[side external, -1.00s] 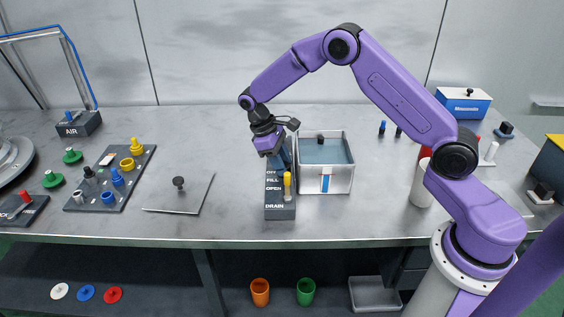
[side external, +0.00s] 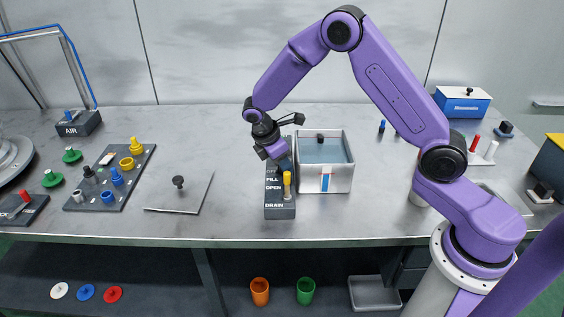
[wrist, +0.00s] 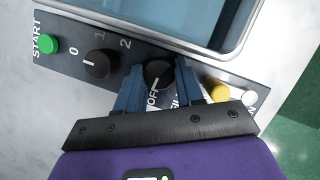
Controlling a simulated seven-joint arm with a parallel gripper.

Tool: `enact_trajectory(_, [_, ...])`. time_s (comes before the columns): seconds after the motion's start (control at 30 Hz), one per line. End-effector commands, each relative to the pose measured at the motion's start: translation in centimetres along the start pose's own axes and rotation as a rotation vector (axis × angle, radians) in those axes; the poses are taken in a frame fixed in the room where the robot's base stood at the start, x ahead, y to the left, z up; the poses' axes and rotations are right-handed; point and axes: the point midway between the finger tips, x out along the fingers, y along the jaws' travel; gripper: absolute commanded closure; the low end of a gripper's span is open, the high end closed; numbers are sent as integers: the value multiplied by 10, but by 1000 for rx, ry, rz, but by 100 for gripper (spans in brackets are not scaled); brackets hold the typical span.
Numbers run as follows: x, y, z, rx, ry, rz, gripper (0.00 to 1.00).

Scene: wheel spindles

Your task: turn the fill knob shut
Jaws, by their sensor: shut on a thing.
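The fill knob (wrist: 158,74) is a round black knob with a white pointer line, on a dark control panel (side external: 280,213). In the wrist view the line points towards the OFF lettering. My gripper (wrist: 160,80) has its blue fingers on either side of the knob and is shut on it. In the side view my gripper (side external: 284,166) is tilted over the panel's far part and hides the knob. The clear tank (side external: 342,181) beside the panel holds blue water, and a blue level strip (side external: 325,184) shows on its front.
A yellow drain lever (side external: 287,184) stands close to my gripper on the panel. The wrist view also shows another black knob (wrist: 99,64) and a green start button (wrist: 48,44). A plate with a black knob (side external: 178,182) lies left; the bench between is clear.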

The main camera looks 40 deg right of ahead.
Motion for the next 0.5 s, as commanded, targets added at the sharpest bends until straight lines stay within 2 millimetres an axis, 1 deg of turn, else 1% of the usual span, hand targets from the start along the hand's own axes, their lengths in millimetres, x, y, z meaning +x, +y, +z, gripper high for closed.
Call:
enact_trajectory(0.2, [-2,1,0,-75,8,38,93])
enact_trajectory(0.5, [-2,1,-1,-109,9,52,93])
